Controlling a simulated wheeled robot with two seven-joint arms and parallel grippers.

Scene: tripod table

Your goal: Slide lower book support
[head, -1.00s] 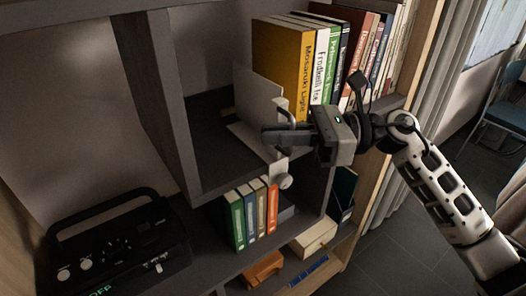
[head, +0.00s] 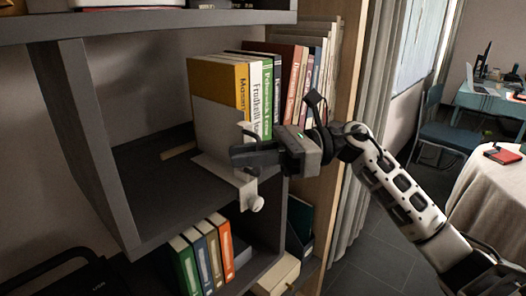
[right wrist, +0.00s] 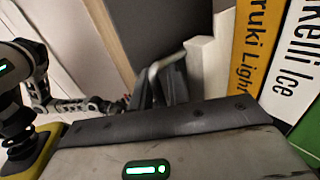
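The lower book support is a pale grey plate (head: 215,128) with a flat foot and a clamp with a round knob (head: 256,204) at the shelf's front edge. It stands upright against the left side of the yellow book (head: 210,78). My right gripper (head: 243,154) is at the front of the support, its dark fingers pointing left across it. In the right wrist view the fingers (right wrist: 172,85) look close together, beside a bent metal rod (right wrist: 153,72) by the pale support (right wrist: 200,65). Contact with the rod is unclear. My left gripper is not seen.
More books (head: 295,75) stand to the right of the yellow one. The shelf board (head: 165,205) left of the support is mostly bare. Below are small coloured books (head: 205,255). A dark upright panel (head: 80,130) bounds the left side.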

